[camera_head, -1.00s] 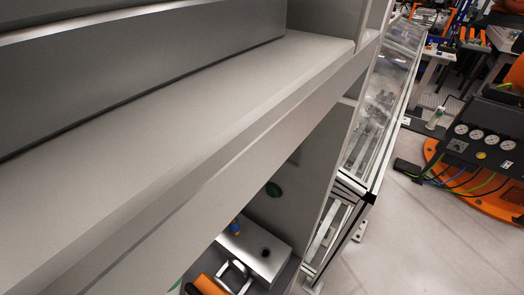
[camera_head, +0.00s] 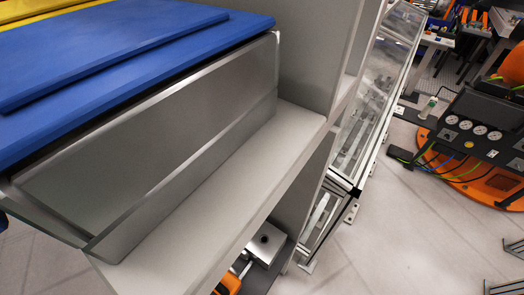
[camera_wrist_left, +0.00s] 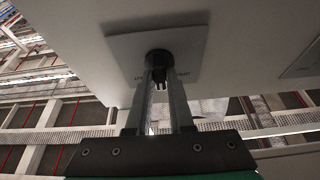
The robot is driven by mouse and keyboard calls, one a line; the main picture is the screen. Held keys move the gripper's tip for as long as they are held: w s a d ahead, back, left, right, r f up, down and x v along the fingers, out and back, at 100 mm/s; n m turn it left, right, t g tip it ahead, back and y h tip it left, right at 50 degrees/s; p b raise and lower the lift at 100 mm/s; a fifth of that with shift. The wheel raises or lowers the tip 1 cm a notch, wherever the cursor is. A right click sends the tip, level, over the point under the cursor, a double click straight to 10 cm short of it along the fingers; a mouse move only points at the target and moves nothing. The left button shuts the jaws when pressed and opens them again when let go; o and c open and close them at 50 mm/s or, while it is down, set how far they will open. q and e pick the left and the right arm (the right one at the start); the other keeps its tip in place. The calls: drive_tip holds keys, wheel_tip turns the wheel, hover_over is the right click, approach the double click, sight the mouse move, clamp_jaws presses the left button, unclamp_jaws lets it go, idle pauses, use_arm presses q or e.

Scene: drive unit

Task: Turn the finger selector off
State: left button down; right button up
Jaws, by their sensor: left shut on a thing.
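The finger selector (camera_wrist_left: 159,57) is a round black knob on a square light plate (camera_wrist_left: 188,45), in the left wrist view at top centre. Small lettering flanks the knob on the plate but is mostly hidden or too small to read. The two fingers of my left gripper (camera_wrist_left: 160,76) reach up to the knob from below and are shut on it. The fingers cover part of the knob, so I cannot tell which way it points. Neither gripper nor the selector shows clearly in the head view, and my right gripper is out of sight.
A second plate (camera_wrist_left: 302,62) sits at the right of the panel. In the head view, a grey shelf unit (camera_head: 215,215) with a blue top (camera_head: 120,60) fills the left. A clear-walled enclosure (camera_head: 375,95) and a gauge panel (camera_head: 470,130) stand to the right. Open floor (camera_head: 390,230) lies at lower right.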

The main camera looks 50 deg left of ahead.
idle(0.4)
use_arm(q)
drive_tip(key=c, duration=0.8)
unclamp_jaws()
drive_tip(key=b+v, duration=0.2)
drive_tip(key=v, duration=0.9)
drive_tip(key=shift+s, duration=0.3)
drive_tip(key=shift+f, duration=0.1)
